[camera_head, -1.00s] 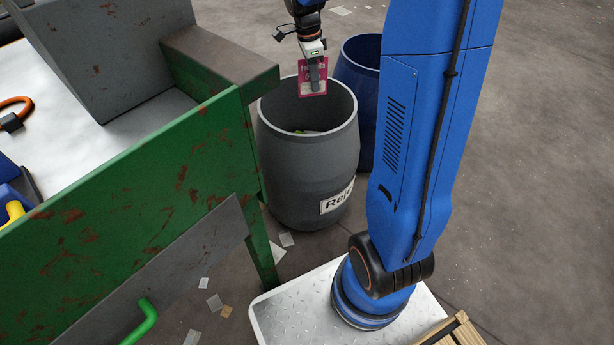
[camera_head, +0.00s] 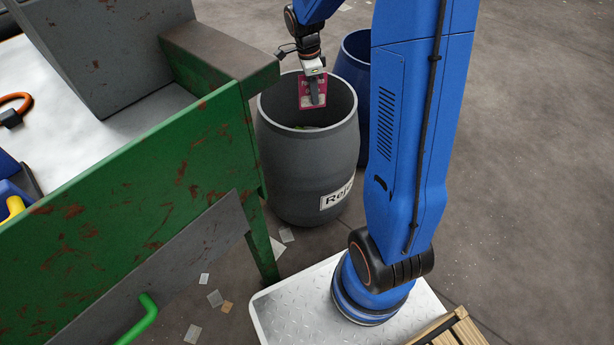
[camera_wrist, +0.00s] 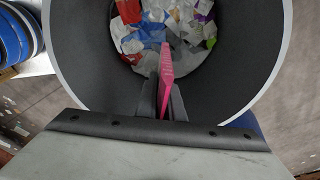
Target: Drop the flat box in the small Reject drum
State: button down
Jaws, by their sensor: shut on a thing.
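The flat box (camera_head: 306,91) is thin and pink-magenta. My gripper (camera_head: 315,92) is shut on it and points down, with the box hanging upright in the mouth of the grey drum (camera_head: 300,165), whose white label begins "Rej". In the wrist view the box (camera_wrist: 166,75) shows edge-on between the fingers of my gripper (camera_wrist: 166,98). The drum's round rim (camera_wrist: 68,88) surrounds it there, and crumpled scraps lie at the drum's bottom below the box. The box is apart from the scraps.
A blue drum (camera_head: 354,72) stands right behind the grey one. The green, rusty belt frame (camera_head: 140,190) and its grey-brown end post (camera_head: 220,62) are close to the drum's left. Flat scraps lie on the floor. Open floor (camera_head: 540,180) is at the right.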

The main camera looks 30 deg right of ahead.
jog(key=c, duration=1.8)
grip_release()
jog(key=shift+r, duration=0.15)
jog(key=r, duration=0.5)
jog(key=a+r, duration=0.1)
jog(key=r, duration=0.5)
jog(key=a+r, duration=0.1)
jog(key=r, duration=0.5)
jog(key=shift+w, duration=0.3)
jog(key=shift+s, duration=0.1)
